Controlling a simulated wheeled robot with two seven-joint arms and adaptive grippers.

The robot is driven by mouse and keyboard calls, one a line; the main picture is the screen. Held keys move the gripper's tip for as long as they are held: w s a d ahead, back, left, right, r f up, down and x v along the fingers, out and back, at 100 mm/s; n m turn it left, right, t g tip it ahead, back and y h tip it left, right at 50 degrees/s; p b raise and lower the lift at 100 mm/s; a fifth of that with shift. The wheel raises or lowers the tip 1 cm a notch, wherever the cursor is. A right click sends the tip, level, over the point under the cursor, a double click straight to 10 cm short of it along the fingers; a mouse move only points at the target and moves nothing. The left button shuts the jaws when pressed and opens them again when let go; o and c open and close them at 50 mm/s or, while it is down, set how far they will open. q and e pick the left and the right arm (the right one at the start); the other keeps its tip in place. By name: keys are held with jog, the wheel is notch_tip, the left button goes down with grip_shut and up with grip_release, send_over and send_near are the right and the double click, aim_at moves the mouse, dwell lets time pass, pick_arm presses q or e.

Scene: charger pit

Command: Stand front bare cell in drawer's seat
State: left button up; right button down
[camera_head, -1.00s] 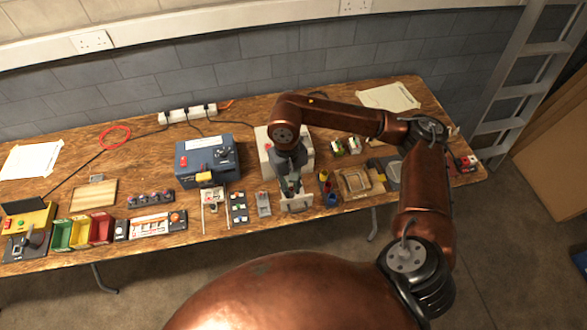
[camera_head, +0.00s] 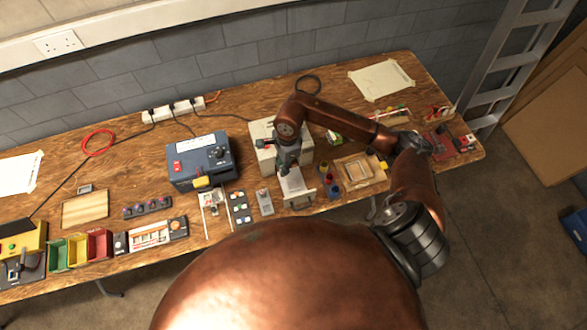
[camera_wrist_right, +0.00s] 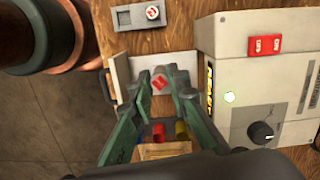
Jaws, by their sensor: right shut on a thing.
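My right gripper (camera_head: 287,166) is over the pulled-out white drawer (camera_head: 300,188) of the cream charger box (camera_head: 263,134). In the right wrist view, the green fingers of my right gripper (camera_wrist_right: 160,75) are closed around a small grey cell (camera_wrist_right: 159,83) with a red mark on its end. The fingers hide its sides, and I cannot tell whether it touches the drawer floor. The drawer (camera_wrist_right: 120,72) and its handle show left of the fingers. The charger box (camera_wrist_right: 255,85), with a red switch, a lit green lamp and a black knob, is right. My left gripper is out of view.
A grey block (camera_head: 264,201) with a red-marked round top stands left of the drawer. Red, yellow and blue cups (camera_head: 331,190) and a wooden tray (camera_head: 377,182) stand to the right. A dark blue box (camera_head: 203,163) is at the left.

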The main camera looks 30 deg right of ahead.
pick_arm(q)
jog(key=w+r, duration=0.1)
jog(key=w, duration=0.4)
pick_arm(e)
jog(key=d+f+m+b, duration=0.1)
jog(key=f+m, duration=0.1)
jog(key=f, duration=0.1)
jog(key=d+f+m+b, duration=0.1)
jog(key=f+m, duration=0.2)
jog(key=s+d+f+m+t, duration=0.1)
jog(key=d+f+m, duration=0.1)
jog(key=f+m, duration=0.1)
jog(key=shift+s+f+b, duration=0.1)
jog(key=shift+f+b, duration=0.3)
jog(key=shift+f, duration=0.2)
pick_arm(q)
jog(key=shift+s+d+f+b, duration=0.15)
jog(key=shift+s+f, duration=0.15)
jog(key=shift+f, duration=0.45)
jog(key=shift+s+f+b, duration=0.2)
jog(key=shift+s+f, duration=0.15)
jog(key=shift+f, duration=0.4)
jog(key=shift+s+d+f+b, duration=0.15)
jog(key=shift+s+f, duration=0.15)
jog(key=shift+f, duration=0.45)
pick_arm(e)
jog(key=shift+f, duration=0.6)
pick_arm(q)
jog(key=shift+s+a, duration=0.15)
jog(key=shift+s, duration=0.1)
